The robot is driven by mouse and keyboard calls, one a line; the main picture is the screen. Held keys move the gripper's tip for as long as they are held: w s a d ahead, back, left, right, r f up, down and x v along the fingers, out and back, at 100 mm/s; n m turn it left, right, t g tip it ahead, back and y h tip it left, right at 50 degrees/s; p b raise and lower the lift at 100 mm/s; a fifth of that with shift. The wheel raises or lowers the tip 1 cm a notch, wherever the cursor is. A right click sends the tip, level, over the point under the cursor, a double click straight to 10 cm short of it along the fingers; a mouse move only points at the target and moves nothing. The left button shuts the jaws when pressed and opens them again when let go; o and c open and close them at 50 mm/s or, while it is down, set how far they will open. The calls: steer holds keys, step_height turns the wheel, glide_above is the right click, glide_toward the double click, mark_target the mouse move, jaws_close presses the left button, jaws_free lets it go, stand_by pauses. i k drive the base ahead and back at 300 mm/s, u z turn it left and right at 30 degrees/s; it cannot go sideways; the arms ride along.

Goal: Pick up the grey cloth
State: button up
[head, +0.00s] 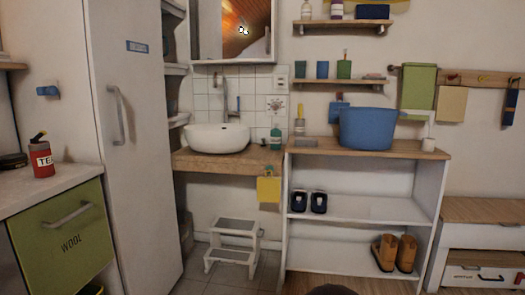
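I cannot make out a grey cloth for certain. A small flat grey item (304,142) lies on the wooden top of the white shelf unit, left of the blue tub; it is too small to tell whether it is cloth. A yellow cloth (268,189) hangs at the front edge of the sink counter. A green towel (418,87) and a beige cloth (452,104) hang on the wall at right.
The blue tub (367,128) stands on the shelf unit (360,207), with dark shoes and brown boots (396,252) inside. A white step stool (232,248) stands below the sink (216,137). A tall white cabinet (137,160) and green drawer (64,243) are at left.

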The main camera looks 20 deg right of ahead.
mark_target(299, 142)
steer(key=u, duration=0.5)
steer(key=i, duration=0.8)
steer(key=z, duration=0.35)
steer(key=i, duration=1.25)
steer(key=z, duration=1.5)
steer(key=i, duration=0.65)
steer(key=z, duration=0.75)
